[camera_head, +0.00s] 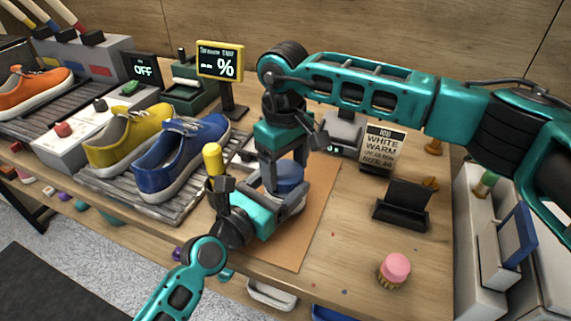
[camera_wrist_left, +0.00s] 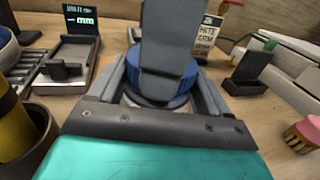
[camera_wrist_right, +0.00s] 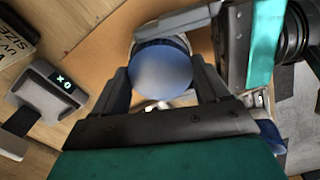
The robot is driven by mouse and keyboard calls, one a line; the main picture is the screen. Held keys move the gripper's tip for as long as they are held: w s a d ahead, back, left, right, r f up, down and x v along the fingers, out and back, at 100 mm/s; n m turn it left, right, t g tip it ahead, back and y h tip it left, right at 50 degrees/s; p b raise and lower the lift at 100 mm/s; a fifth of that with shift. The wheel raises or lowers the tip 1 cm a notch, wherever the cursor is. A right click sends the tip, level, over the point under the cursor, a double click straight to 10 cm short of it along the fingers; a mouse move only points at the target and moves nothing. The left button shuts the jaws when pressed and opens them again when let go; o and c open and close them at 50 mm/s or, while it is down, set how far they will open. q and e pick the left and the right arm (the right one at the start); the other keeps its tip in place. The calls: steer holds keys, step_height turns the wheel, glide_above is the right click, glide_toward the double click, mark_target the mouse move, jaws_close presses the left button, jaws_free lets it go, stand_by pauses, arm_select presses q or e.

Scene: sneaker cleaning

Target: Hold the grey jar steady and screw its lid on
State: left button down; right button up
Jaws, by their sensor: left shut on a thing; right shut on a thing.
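The blue lid (camera_head: 290,174) sits on top of the grey jar, most of which is hidden by my grippers. A sliver of the jar (camera_wrist_left: 150,102) shows under the lid (camera_wrist_left: 140,80) in the left wrist view. My left gripper (camera_head: 288,203) is shut around the jar from the near left, low over the table. My right gripper (camera_head: 284,172) points down from above and is shut on the lid, with one finger on each side. The lid's round top (camera_wrist_right: 162,76) shows between the fingers in the right wrist view. I cannot tell how far the lid is threaded.
The jar stands over a brown mat (camera_head: 318,225). A yellow-topped bottle (camera_head: 213,160) in a dark holder is close to my left gripper. A blue sneaker (camera_head: 182,152) is left; a sign (camera_head: 381,147), black stand (camera_head: 402,205) and pink-topped brush (camera_head: 395,268) are right.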

steer(key=c, duration=0.3)
steer(key=m, duration=0.3)
steer(key=o, duration=1.1)
steer(key=shift+o, duration=0.2)
steer(key=shift+r, duration=0.15)
step_height(320, 180, up, 4)
steer(key=shift+r, duration=0.1)
